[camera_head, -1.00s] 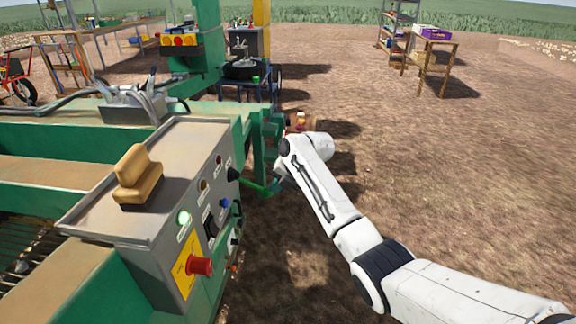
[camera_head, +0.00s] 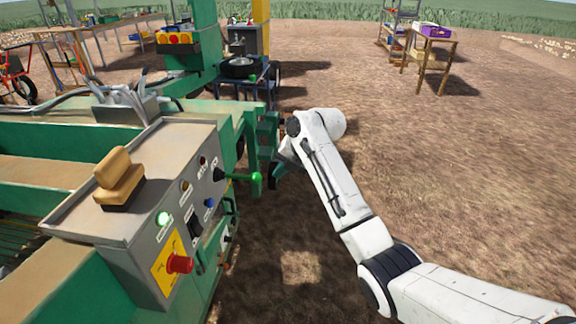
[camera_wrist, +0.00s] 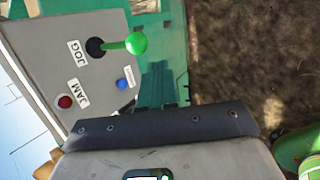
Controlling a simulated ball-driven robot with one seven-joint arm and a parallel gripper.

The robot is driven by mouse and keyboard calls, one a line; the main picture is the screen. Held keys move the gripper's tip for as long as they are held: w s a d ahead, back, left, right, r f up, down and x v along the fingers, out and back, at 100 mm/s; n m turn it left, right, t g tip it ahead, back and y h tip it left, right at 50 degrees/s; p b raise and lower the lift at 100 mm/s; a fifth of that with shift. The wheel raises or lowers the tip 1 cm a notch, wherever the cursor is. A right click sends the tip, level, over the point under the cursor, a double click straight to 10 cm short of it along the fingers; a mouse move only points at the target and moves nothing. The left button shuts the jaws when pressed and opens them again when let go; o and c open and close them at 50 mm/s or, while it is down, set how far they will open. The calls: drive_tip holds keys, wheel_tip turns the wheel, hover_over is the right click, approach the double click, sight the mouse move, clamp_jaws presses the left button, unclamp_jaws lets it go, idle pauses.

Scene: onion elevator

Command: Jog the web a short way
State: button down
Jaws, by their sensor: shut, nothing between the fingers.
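The grey control box (camera_head: 150,190) on the green machine carries a green jog lever (camera_head: 256,180). In the wrist view, the lever's green ball knob (camera_wrist: 137,43) sticks out beside the JOG label (camera_wrist: 76,53). My gripper (camera_head: 274,172) is shut and empty, just right of the knob and apart from it. In the wrist view, its dark edge (camera_wrist: 165,125) lies below the lever. A green lamp (camera_head: 163,218) on the box is lit. A bit of the rod web (camera_head: 14,238) shows at the lower left; whether it moves cannot be told.
A red button on a yellow plate (camera_head: 180,264) sits low on the box. A blue button (camera_wrist: 124,84) and a red JAM lamp (camera_wrist: 65,101) are near the lever. A trolley with a wheel (camera_head: 242,72) stands beyond.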

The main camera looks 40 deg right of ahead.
drive_tip(key=v, duration=0.3)
drive_tip(key=shift+s+d, duration=0.1)
drive_tip(key=shift+s, duration=0.05)
idle(0.5)
drive_tip(key=s+a+f+m+g, duration=0.2)
drive_tip(key=s+a+f+m, duration=1)
drive_tip(key=a+f, duration=0.4)
drive_tip(key=s+a+f+m+g+h, duration=0.1)
drive_tip(key=s+m, duration=0.5)
drive_tip(key=s, duration=0.7)
drive_tip(key=s+a+f+m+g+h, duration=0.1)
drive_tip(key=s+f+m, duration=0.3)
drive_tip(key=s, duration=1)
drive_tip(key=a+m+g, duration=0.1)
drive_tip(key=m, duration=0.2)
drive_tip(key=shift+s+g, duration=0.2)
drive_tip(key=shift+g, duration=0.1)
drive_tip(key=shift+a+f, duration=0.1)
drive_tip(key=shift+f, duration=0.1)
